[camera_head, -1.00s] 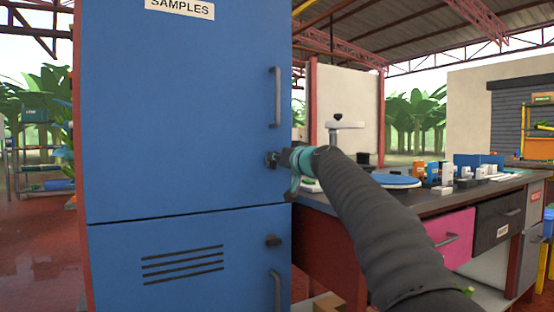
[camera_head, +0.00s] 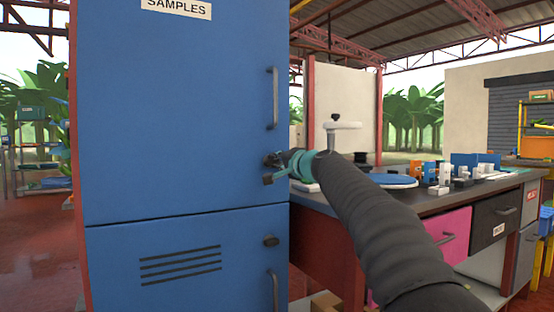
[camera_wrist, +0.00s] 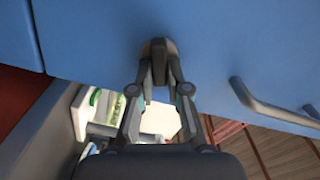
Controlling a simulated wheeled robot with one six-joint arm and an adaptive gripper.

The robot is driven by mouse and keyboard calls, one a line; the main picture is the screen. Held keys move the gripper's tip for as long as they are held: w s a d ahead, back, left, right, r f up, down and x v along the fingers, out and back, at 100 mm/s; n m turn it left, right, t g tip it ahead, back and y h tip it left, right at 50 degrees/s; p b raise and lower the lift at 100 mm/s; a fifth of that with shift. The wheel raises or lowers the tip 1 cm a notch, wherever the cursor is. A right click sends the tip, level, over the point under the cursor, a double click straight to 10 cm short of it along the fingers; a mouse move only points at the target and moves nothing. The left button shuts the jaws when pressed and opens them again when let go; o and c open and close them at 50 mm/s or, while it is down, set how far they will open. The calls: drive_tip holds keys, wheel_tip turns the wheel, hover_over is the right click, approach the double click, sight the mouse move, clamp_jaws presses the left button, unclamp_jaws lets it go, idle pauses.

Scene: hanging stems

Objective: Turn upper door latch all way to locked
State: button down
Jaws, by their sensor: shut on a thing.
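The upper latch (camera_head: 271,158) is a small dark knob on the blue upper door (camera_head: 180,110), near its right edge below the handle. My gripper (camera_head: 276,168) reaches it from the right. In the wrist view my gripper (camera_wrist: 159,76) has its fingers closed around the latch's dark grip (camera_wrist: 158,48), against the blue door face. The fingers hide part of the latch, so its exact angle is hard to read.
The upper handle (camera_head: 273,98) is above the latch. A lower door (camera_head: 120,265) has its own dark latch (camera_head: 271,240) and handle (camera_head: 273,290). A cluttered bench (camera_head: 440,205) stands close on the right, beneath my arm.

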drive_tip(key=shift+f+m+p, duration=0.2)
drive_tip(key=shift+m+p, duration=0.2)
drive_tip(key=shift+m, duration=1.8)
drive_tip(key=c, duration=1.1)
unclamp_jaws()
drive_tip(key=shift+c, duration=0.2)
drive_tip(key=shift+d, duration=0.1)
drive_tip(key=v, duration=1.2)
drive_tip(key=shift+w, duration=0.1)
